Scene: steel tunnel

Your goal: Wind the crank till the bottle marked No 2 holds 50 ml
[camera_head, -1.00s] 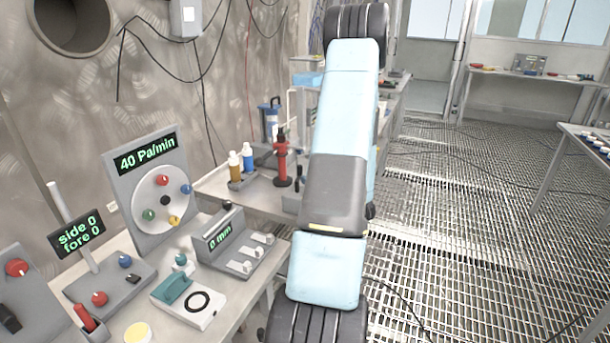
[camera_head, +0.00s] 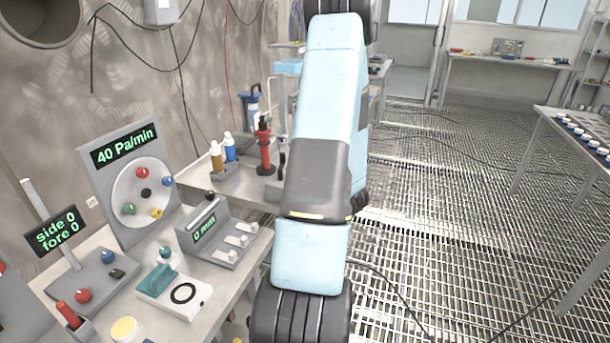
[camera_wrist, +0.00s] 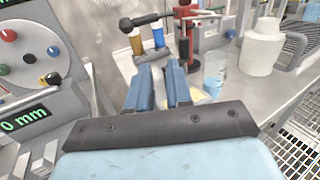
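My gripper (camera_wrist: 159,78) shows in the wrist view as two blue fingers with a gap between them, open and empty. Beyond the fingertips are an amber bottle (camera_wrist: 139,44) and a blue bottle (camera_wrist: 158,36). They also stand side by side in the head view, amber (camera_head: 216,156) and blue (camera_head: 230,148), in a grey holder. A red upright device (camera_head: 264,146) stands to their right. A black bar with a rounded end (camera_wrist: 140,20), perhaps the crank, shows above the bottles in the wrist view. A clear bluish vessel (camera_wrist: 214,72) stands right of the fingers. I cannot read any No 2 mark.
On the near bench stand a dial panel reading 40 Pa/min (camera_head: 127,170), a 0 mm box (camera_head: 214,232) and a side/fore display (camera_head: 57,231). A white jug (camera_wrist: 262,45) stands at right in the wrist view. Open grated floor lies right of my arm.

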